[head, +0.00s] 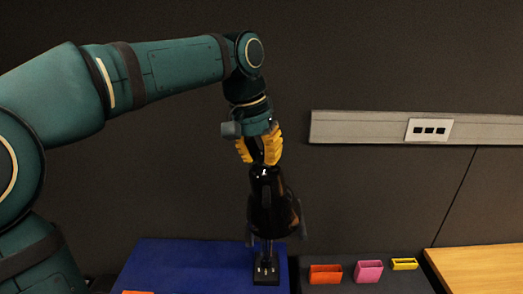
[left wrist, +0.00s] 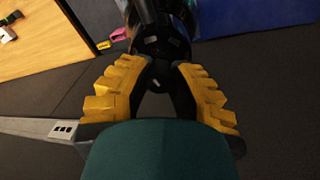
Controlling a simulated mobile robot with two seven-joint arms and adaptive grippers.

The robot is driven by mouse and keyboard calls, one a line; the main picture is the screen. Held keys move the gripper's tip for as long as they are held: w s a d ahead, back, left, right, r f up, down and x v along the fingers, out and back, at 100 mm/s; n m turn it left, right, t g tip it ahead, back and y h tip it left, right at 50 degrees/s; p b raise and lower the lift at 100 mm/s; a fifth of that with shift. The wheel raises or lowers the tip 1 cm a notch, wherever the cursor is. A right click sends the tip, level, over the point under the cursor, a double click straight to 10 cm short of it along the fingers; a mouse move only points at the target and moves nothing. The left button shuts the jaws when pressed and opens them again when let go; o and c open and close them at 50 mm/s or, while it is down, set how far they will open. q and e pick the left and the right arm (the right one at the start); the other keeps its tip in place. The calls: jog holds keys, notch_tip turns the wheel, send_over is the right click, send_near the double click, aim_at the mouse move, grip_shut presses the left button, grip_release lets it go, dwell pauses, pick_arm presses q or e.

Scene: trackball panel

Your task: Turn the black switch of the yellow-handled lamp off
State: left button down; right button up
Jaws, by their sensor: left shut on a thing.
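A glossy black lamp-like body (head: 272,205) hangs upright below my left gripper (head: 258,160) in the head view. The left gripper points down, and its ridged yellow fingers are shut on the top of this black body. In the left wrist view the black body (left wrist: 160,48) lies between the fingertips of the gripper (left wrist: 162,68). A small black part with pale marks (head: 265,272) shows below it, over the blue surface. I cannot make out a separate yellow handle or tell which part is the switch. My right gripper is not in view.
A blue panel (head: 190,265) lies under the black body. To its right stand an orange box (head: 325,274), a pink box (head: 368,271) and a small yellow box (head: 404,264). A wooden tabletop (head: 480,270) is at the right. A grey rail (head: 350,127) runs along the dark wall.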

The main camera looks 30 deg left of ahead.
aim_at(249, 168)
pick_arm(q)
jog(key=shift+m, duration=1.1)
jog(key=c, duration=0.8)
grip_release()
jog(key=shift+r, duration=0.1)
jog(key=v, duration=1.1)
jog(key=shift+r, duration=0.35)
jog(key=shift+a, duration=0.15)
